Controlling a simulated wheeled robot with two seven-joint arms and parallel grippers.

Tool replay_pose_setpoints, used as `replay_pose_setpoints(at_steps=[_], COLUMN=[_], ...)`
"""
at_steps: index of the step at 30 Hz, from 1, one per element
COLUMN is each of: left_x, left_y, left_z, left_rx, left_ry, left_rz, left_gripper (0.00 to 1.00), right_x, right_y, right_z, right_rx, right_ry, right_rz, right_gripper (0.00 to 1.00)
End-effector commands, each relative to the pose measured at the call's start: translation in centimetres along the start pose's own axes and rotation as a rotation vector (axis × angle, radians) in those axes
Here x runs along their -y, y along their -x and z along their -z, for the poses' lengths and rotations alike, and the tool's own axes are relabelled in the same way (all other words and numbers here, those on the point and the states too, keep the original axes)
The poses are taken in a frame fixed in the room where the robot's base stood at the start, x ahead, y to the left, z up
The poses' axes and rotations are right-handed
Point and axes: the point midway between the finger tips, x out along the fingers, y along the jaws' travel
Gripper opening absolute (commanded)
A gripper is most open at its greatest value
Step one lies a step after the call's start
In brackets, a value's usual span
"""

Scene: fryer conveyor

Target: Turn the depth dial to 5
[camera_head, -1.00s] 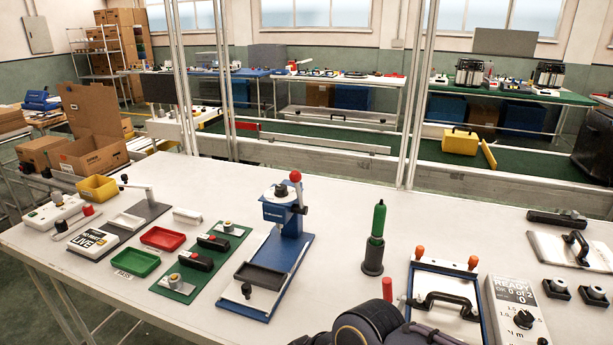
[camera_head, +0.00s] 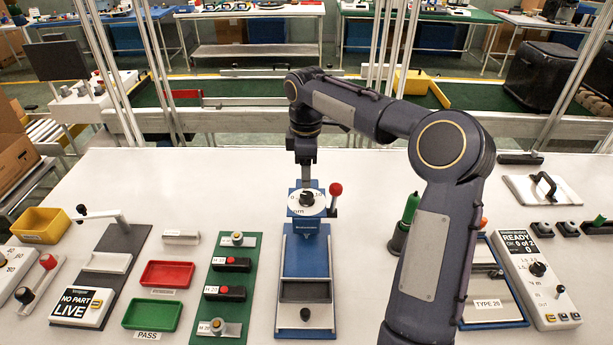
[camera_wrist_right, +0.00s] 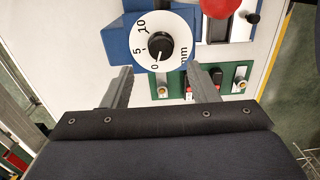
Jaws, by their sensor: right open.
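The depth dial (camera_head: 318,203) is a white disc with a black knob (camera_head: 306,198) on top of the blue press (camera_head: 305,245). In the right wrist view the dial (camera_wrist_right: 175,28) shows 0, 5, 10 and mm. The white mark on its knob (camera_wrist_right: 157,44) points at about 0. My right gripper (camera_head: 306,180) points down just above the dial. In the wrist view its two fingers (camera_wrist_right: 162,78) are apart and empty, one to each side below the knob, and do not touch it. My left gripper is out of view.
A red-balled lever (camera_head: 335,190) stands close to the dial's right. A green board (camera_head: 224,266) with black-and-red parts lies left of the press. A green-handled tool (camera_head: 408,218) in a holder stands to the right, partly behind my arm. The table behind the press is clear.

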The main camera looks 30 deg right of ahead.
Motion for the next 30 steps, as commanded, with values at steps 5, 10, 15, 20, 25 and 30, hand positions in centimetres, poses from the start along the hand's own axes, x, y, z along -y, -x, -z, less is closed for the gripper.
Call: replay_pose_setpoints(at_steps=[5,10,15,20,25,30], left_x=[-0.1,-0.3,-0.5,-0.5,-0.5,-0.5], left_y=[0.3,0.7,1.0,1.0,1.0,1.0], left_z=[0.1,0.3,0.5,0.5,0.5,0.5], left_rx=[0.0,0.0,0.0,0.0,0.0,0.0], left_ry=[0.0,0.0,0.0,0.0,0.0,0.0], left_rz=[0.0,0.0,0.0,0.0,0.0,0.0], left_gripper=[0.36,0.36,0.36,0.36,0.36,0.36], right_x=[0.0,0.0,0.0,0.0,0.0,0.0], right_y=[-2.4,-5.1,-7.0,-7.5,-7.6,-7.5], right_z=[-0.1,-0.1,0.0,0.0,0.0,0.0], right_rx=[0.002,0.0,-0.001,-0.001,-0.001,-0.001], right_ry=[0.004,0.003,0.001,0.001,0.001,0.001], right_rz=[0.006,0.006,0.003,0.001,0.001,0.001], right_gripper=[0.54,0.54,0.54,0.54,0.54,0.34])
